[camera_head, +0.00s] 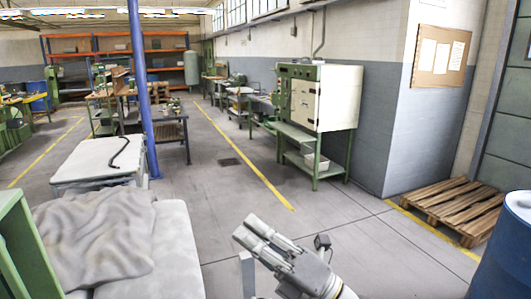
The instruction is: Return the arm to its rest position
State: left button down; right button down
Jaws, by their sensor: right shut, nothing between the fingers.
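My right gripper (256,231) shows at the bottom centre of the head view. It is pale grey, and its two fingers lie side by side, pointing up and to the left. It is shut with nothing held. It is in front of bare grey floor, to the right of the white covered table. Part of my right arm runs down out of the bottom edge. My left gripper is not in view.
A white table (180,240) with a crumpled grey cloth (95,235) stands at the left. A blue barrel (505,250) stands at the lower right, a wooden pallet (448,205) behind it. A blue post (141,90) rises left of centre. The central floor is clear.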

jog(key=w+d+f+m+t+h, duration=0.25)
jog(key=d+m+t+h, duration=0.35)
jog(key=m, duration=0.4)
jog(key=w+d+f+m+t+h, duration=0.1)
jog(key=d+f+m+t+h, duration=0.2)
jog(key=d+m+t+h, duration=0.4)
jog(key=s+d+f+m+g+h, duration=0.2)
jog(key=d+f+m+g+h, duration=0.2)
jog(key=f+m, duration=0.3)
jog(key=s+d+f+m+g+h, duration=0.2)
jog(key=d+f+m+g+h, duration=0.25)
jog(key=f, duration=0.35)
jog(key=s+d+f+m+g+y, duration=0.1)
jog(key=s+f+m+g, duration=0.2)
jog(key=s+f+g, duration=0.55)
jog(key=s+f+m+g, duration=0.25)
jog(key=s+f, duration=0.65)
jog(key=s, duration=0.6)
notch_tip(320, 180, down, 27)
jog(key=s+g, duration=0.2)
jog(key=s+d+f+g, duration=0.1)
jog(key=s+d+f, duration=0.2)
jog(key=s+f, duration=1.2)
jog(key=shift+s+f+n, duration=0.25)
jog(key=shift+s+n, duration=0.05)
jog(key=shift+s, duration=0.45)
